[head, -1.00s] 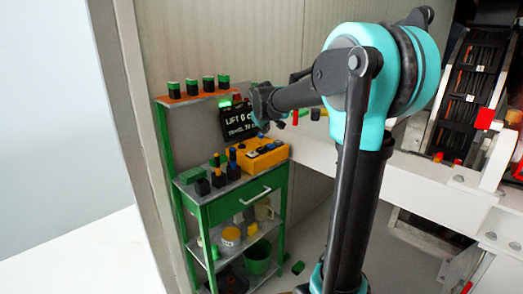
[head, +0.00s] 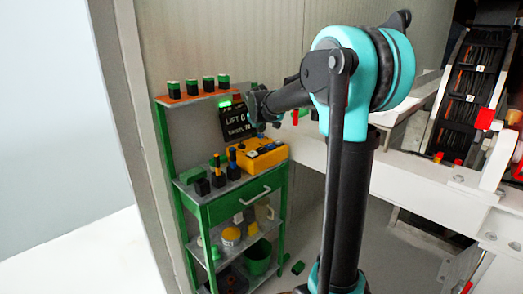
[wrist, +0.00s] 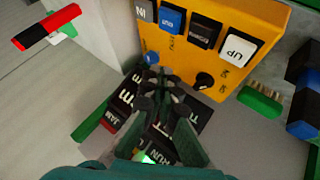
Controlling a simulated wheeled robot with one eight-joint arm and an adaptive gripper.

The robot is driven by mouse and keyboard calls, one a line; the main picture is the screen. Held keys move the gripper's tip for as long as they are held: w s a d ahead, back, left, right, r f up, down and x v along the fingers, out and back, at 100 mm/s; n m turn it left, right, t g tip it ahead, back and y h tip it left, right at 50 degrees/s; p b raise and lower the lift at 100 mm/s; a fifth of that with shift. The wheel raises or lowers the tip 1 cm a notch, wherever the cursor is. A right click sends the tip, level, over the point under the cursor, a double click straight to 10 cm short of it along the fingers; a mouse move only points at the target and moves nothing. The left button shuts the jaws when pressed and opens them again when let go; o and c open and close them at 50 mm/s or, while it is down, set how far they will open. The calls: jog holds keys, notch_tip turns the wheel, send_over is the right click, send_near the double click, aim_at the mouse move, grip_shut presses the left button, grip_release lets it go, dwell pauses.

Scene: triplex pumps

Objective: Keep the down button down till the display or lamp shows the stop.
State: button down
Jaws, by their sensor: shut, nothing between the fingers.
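The yellow button box (head: 268,158) sits on the green cart, and it fills the top of the wrist view (wrist: 262,30). It carries a white UP button (wrist: 237,48), a black button (wrist: 204,32) beside it whose lettering is too blurred to read, and a blue button (wrist: 172,19). My gripper (wrist: 158,82) is shut and empty, its tips over the lower edge of the box, apart from the black button in the picture.
The green cart (head: 238,207) holds several dark blocks with coloured tops left of the box. An orange shelf (head: 190,99) with several green-topped blocks is above. A white beam (head: 440,188) runs to the right.

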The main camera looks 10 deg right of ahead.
aim_at(261, 149)
jog(key=shift+f, duration=2.85)
jog(key=shift+f, duration=0.1)
jog(key=shift+f, duration=0.3)
jog(key=shift+f, duration=0.55)
jog(key=shift+r, duration=0.1)
dwell(2.6)
jog(key=shift+r, duration=0.85)
jog(key=shift+r, duration=2.5)
